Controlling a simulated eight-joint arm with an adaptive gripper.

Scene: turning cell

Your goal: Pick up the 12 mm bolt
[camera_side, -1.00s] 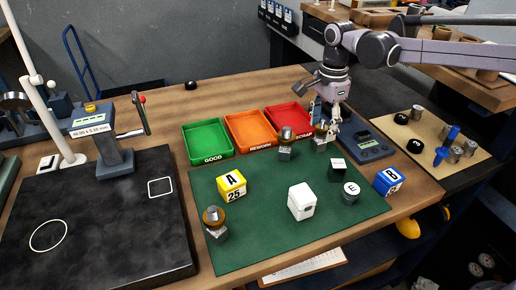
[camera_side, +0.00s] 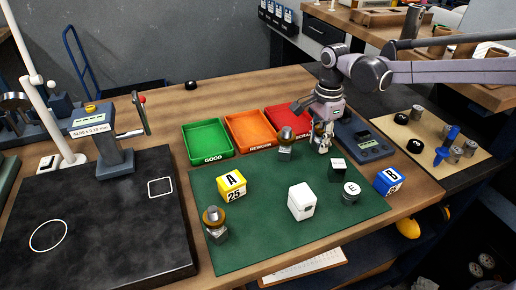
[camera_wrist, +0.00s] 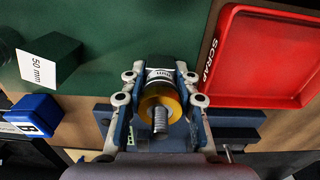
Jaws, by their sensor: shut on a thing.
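In the wrist view, a bolt (camera_wrist: 159,122) with a grey threaded end points towards the camera. A gold ring is around it, above a dark body with a white label whose text is too small to read surely. My gripper (camera_wrist: 159,88) is shut on this piece, one finger on each side. In the side view, my gripper (camera_side: 322,138) points down at the back right of the green mat (camera_side: 260,220), and its fingers largely hide the piece. I cannot tell whether the piece still touches the mat.
A steel piece with a rounded top (camera_side: 286,139) stands just left of my gripper. The red SCRAP tray (camera_side: 287,119) is close behind. A grey device (camera_side: 366,141) is at the right.

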